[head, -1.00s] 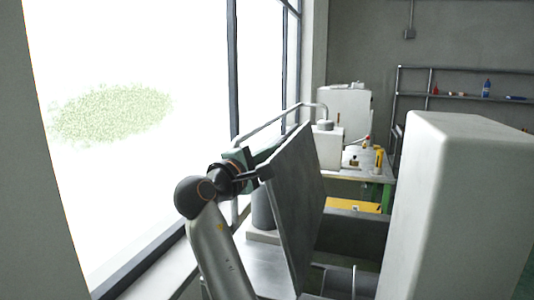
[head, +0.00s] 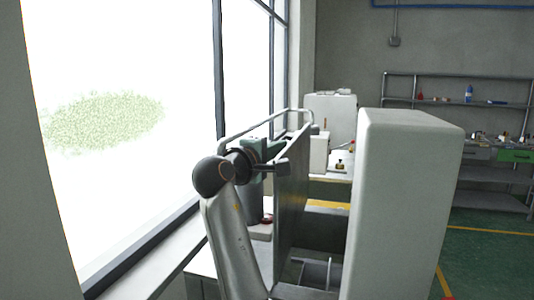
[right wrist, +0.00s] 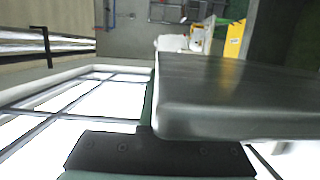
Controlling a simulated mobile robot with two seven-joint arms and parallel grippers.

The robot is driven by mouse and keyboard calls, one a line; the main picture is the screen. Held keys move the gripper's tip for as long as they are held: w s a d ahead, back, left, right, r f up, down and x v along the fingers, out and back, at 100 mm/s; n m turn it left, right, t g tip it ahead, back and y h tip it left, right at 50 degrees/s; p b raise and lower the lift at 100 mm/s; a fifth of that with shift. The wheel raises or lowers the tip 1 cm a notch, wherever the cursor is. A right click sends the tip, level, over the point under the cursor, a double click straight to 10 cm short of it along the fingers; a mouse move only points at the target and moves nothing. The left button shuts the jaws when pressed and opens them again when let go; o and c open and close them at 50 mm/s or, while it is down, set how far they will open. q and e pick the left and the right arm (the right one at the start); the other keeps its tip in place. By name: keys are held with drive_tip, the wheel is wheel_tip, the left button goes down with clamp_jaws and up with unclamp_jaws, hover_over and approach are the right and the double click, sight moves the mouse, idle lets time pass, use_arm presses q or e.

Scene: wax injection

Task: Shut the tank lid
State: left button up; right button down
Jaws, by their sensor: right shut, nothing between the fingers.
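The tank lid (head: 291,192) is a flat grey metal panel standing about upright in the head view, on the left side of the tank (head: 323,222). The tank's dark inside shows to the right of the lid, partly hidden by the white cabinet. My right gripper (head: 284,167) is shut and empty, at the lid's near upper edge on the window side; it seems to touch the lid, though exact contact is unclear. In the right wrist view the lid (right wrist: 235,95) fills the right half, close in front of the gripper. My left gripper is out of view.
A tall white cabinet (head: 402,200) stands close on the right of the tank. A window with a sill (head: 150,260) runs along the left. A bent pipe (head: 262,120) rises behind the lid. A workbench (head: 338,170) and shelves (head: 455,90) stand farther back.

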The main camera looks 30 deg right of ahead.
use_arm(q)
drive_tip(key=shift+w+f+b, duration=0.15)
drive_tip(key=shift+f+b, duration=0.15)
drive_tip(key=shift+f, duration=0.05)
use_arm(e)
drive_tip(key=s+d+m, duration=0.2)
drive_tip(key=s+d, duration=0.2)
drive_tip(key=s, duration=0.1)
drive_tip(key=shift+s+d+f+m+y, duration=0.2)
drive_tip(key=shift+d+f+m+y, duration=0.15)
drive_tip(key=shift+d+m+y, duration=0.05)
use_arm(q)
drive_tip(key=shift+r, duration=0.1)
use_arm(e)
drive_tip(key=shift+r, duration=0.1)
